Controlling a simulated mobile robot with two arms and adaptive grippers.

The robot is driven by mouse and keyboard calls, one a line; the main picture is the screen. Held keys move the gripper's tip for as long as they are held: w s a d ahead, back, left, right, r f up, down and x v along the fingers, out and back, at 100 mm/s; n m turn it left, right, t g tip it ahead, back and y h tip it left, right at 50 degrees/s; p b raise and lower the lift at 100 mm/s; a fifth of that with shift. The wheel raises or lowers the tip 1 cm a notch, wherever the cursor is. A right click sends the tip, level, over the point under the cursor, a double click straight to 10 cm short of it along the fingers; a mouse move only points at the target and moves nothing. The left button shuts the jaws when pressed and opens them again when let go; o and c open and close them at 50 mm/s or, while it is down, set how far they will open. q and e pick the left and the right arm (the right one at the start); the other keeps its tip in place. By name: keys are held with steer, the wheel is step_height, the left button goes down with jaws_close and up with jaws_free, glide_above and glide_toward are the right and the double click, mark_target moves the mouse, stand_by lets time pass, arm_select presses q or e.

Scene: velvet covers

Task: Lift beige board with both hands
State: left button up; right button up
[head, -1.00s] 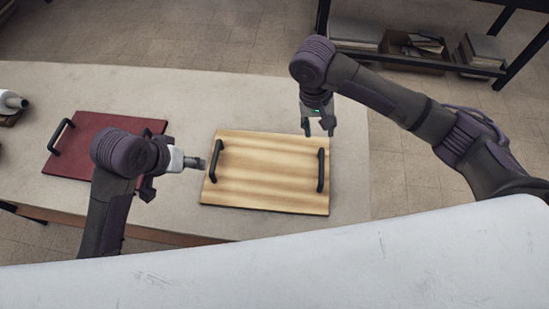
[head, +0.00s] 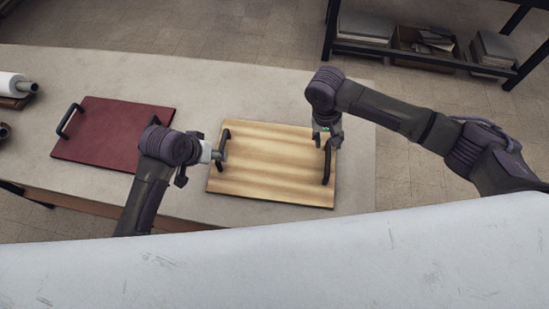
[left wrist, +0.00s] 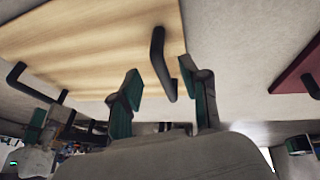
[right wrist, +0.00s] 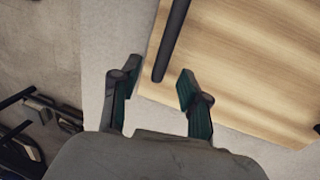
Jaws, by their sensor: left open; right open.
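The beige board (head: 270,165) lies flat on the pale table, with a black handle at each end. Its left handle (left wrist: 159,62) stands between the open fingers of my left gripper (left wrist: 157,88) in the left wrist view; I see no contact. My right gripper (right wrist: 157,82) is open at the board's right end. The end of the right handle (right wrist: 171,45) reaches between its fingertips in the right wrist view, apart from both. In the head view the right gripper (head: 327,146) is over the upper part of that handle, and my left arm partly hides the left gripper.
A dark red board (head: 112,130) with black handles lies to the left on the table (head: 235,80). White rolls (head: 14,84) lie at the far left edge. A black shelf (head: 425,58) with boxes stands behind on the tiled floor.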

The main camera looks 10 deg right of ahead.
mark_target(328, 146)
arm_select(q)
steer(key=shift+x, duration=2)
arm_select(e)
steer(key=shift+s+d+f, duration=0.1)
steer(key=shift+d+f, duration=0.1)
steer(key=shift+f, duration=0.85)
steer(key=shift+d+f, duration=0.15)
steer(key=shift+f, duration=0.85)
arm_select(q)
jaws_close()
arm_select(e)
jaws_close()
arm_select(q)
steer(key=shift+r, duration=0.1)
arm_select(e)
steer(key=shift+r, duration=0.1)
